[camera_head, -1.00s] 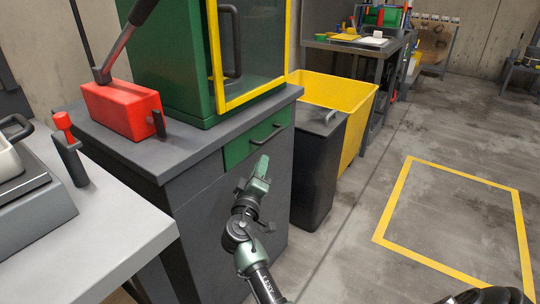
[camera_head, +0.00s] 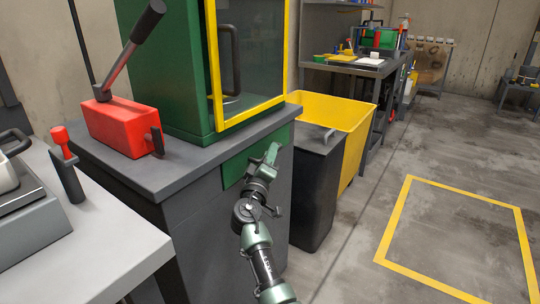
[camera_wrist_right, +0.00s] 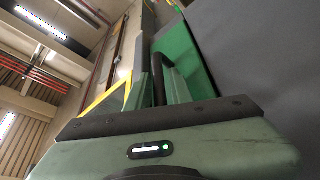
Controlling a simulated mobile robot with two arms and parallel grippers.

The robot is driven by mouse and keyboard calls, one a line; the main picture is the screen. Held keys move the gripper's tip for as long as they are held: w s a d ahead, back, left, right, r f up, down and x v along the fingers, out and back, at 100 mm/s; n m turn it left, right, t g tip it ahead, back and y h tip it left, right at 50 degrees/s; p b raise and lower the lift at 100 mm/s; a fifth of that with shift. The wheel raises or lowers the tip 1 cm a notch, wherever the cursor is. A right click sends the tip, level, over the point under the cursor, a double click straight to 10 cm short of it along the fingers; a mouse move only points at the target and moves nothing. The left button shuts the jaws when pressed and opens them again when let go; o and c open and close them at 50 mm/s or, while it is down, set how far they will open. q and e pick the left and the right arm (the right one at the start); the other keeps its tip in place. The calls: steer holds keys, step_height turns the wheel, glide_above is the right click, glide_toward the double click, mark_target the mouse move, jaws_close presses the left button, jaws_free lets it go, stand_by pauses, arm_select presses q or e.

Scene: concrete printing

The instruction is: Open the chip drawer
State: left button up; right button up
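The chip drawer (camera_head: 232,171) has a green front under the grey top of the machine cabinet, and it looks shut. My right gripper (camera_head: 272,154) is in front of the right part of the drawer front and hides the handle in the head view. In the right wrist view the green drawer front (camera_wrist_right: 183,62) is close ahead, with the dark bar handle (camera_wrist_right: 158,80) close to my gripper's fingers. I cannot tell whether the fingers are around the handle or touch it. My left gripper is not in view.
A green machine with a yellow-framed glass door (camera_head: 252,55) stands on the cabinet (camera_head: 160,170), beside a red lever box (camera_head: 120,127). A black bin (camera_head: 315,190) and a yellow bin (camera_head: 350,118) stand to the right. The floor (camera_head: 345,250) farther right is clear.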

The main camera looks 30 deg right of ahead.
jaws_close()
steer(key=shift+f, duration=0.1)
stand_by(1.3)
